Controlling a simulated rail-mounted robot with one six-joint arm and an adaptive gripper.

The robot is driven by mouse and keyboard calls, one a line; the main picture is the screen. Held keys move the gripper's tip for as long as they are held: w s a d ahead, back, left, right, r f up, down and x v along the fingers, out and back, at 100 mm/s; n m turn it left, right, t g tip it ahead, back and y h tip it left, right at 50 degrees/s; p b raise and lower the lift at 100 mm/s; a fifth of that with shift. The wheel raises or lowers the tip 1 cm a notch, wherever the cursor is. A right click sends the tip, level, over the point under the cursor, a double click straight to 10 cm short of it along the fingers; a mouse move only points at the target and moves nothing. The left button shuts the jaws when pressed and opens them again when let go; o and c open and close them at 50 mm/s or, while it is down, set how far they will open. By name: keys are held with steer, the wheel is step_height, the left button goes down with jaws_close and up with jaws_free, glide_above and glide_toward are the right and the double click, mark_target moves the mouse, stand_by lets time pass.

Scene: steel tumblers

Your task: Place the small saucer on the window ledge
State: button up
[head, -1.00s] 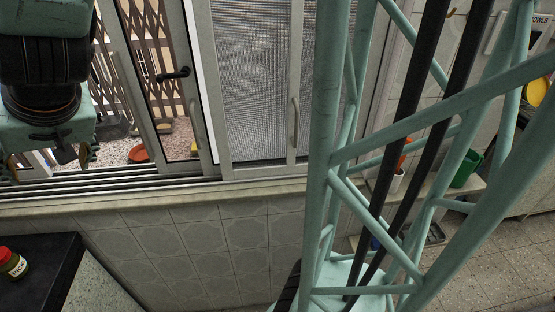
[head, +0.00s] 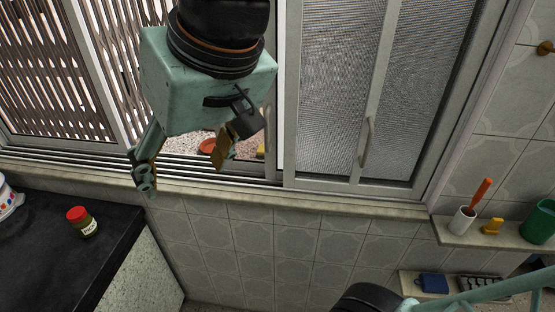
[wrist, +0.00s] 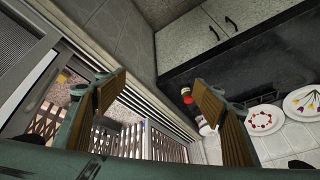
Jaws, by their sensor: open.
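The window ledge (head: 270,200) is a pale sill under the sliding window, running across the head view. My gripper (head: 183,166) hangs just in front of the window tracks above the ledge, with its fingers wide apart and nothing between them. In the wrist view the fingers (wrist: 157,88) are also spread and empty. Two white plates lie at the right of the wrist view: a smaller one with a ring of red marks (wrist: 263,120) and one with tulips (wrist: 303,103). I cannot tell whether either is the small saucer.
A red-lidded jar (head: 83,222) and a white dotted container (head: 8,198) stand on the dark counter (head: 50,262). A small shelf at right holds a white cup (head: 461,220), a yellow item and a green cup (head: 539,222). An orange-red round thing (head: 207,146) shows beyond the window.

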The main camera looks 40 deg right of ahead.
steer(key=s+d+g+h, duration=0.1)
steer(key=s+d, duration=0.3)
steer(key=s, duration=0.7)
steer(key=shift+r+n, duration=0.15)
steer(key=shift+n, duration=0.15)
